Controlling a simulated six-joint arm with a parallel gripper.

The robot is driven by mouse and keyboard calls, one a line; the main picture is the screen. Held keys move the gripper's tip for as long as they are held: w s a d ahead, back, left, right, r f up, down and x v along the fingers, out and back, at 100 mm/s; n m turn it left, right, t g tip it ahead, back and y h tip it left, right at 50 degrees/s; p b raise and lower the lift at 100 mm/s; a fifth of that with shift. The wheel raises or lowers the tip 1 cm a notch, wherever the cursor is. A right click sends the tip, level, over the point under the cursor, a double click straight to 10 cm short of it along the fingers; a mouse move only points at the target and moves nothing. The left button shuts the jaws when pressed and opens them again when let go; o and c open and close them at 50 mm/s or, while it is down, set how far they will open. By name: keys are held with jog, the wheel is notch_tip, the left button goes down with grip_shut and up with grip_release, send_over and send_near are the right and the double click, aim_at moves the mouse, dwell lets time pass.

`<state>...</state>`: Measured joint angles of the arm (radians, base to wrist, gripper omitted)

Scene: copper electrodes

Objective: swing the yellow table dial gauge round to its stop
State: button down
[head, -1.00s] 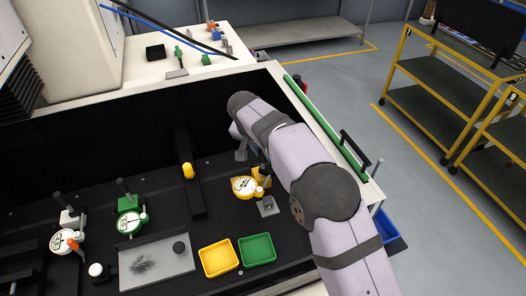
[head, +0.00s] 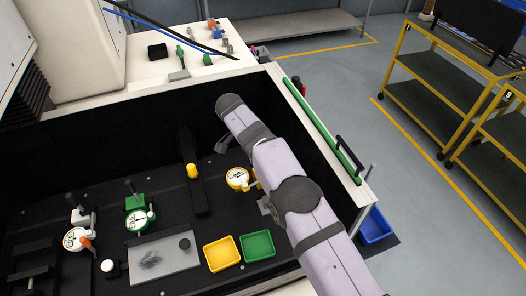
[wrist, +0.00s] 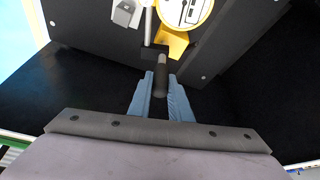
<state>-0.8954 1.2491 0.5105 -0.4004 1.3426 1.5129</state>
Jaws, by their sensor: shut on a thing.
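The yellow table dial gauge (head: 238,179) has a round white face and stands on the black bed near the right end, partly hidden by my arm. In the wrist view the yellow gauge (wrist: 183,11) is cut off by the top edge, with its yellow bracket below the dial. My gripper (wrist: 161,78) is shut on this handle, with one blue-grey finger on each side. In the head view my arm largely hides the gripper.
A green dial gauge (head: 139,214) and a white one (head: 75,239) stand to the left. A yellow tray (head: 222,254), a green tray (head: 257,246) and a grey plate (head: 166,258) lie in front. A black post with a yellow tip (head: 192,172) rises left of the gauge.

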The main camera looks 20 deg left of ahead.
dwell(0.3)
jog(key=c, duration=1.6)
grip_release()
jog(key=shift+r, duration=0.1)
jog(key=shift+v, duration=3.65)
